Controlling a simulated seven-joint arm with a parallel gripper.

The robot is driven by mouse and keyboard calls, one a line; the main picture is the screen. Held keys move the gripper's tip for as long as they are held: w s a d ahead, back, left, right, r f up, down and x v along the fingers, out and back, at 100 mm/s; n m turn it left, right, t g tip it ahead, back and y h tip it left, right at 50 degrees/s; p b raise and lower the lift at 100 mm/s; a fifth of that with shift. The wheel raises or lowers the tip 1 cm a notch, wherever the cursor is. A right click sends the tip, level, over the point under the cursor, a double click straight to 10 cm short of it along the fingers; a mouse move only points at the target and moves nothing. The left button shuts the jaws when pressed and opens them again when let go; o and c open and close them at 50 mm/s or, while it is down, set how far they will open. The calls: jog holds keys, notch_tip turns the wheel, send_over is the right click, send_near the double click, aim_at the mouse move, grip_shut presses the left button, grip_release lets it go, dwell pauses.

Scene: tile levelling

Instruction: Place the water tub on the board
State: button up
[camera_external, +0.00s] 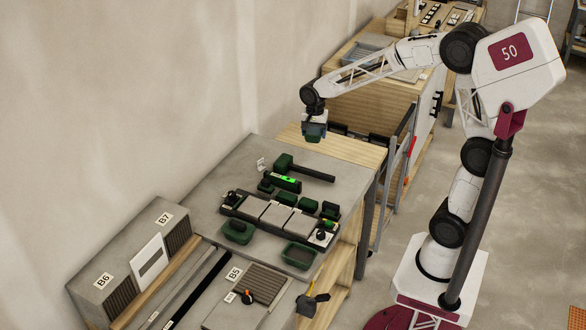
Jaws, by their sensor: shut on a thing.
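My gripper (314,124) is above the far right corner of the grey worktop, pointing down and shut on a small dark green thing (315,135). The fingers partly hide it, and I cannot tell whether it is a tub. A rectangular green tub (299,254) with a greyish inside stands at the front right of the worktop. A rounder green tub (238,231) with something dark in it stands to its left. Behind both lies a long dark board (233,209) bearing several light grey tiles (275,215). I cannot tell which tub holds water.
A green-headed mallet (285,161), a bright green level (286,183) and several small green blocks (308,205) lie behind the tiles. Labelled grey blocks (105,283) stand front left. A wooden bench (350,92) stands behind. The worktop's back left (235,175) is mostly clear.

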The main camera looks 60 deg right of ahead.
jog(key=s+d+m, duration=0.3)
jog(key=d, duration=0.5)
jog(key=f, duration=0.9)
jog(key=shift+d+f, duration=0.25)
jog(key=shift+d, duration=0.05)
send_over(301, 143)
jog(key=shift+s+f, duration=0.35)
jog(key=shift+f, duration=0.35)
jog(key=shift+w+d+f, duration=0.1)
jog(key=shift+w+d, duration=0.05)
jog(key=shift+w, duration=0.3)
jog(key=shift+f, duration=1.7)
jog(key=shift+f, duration=0.1)
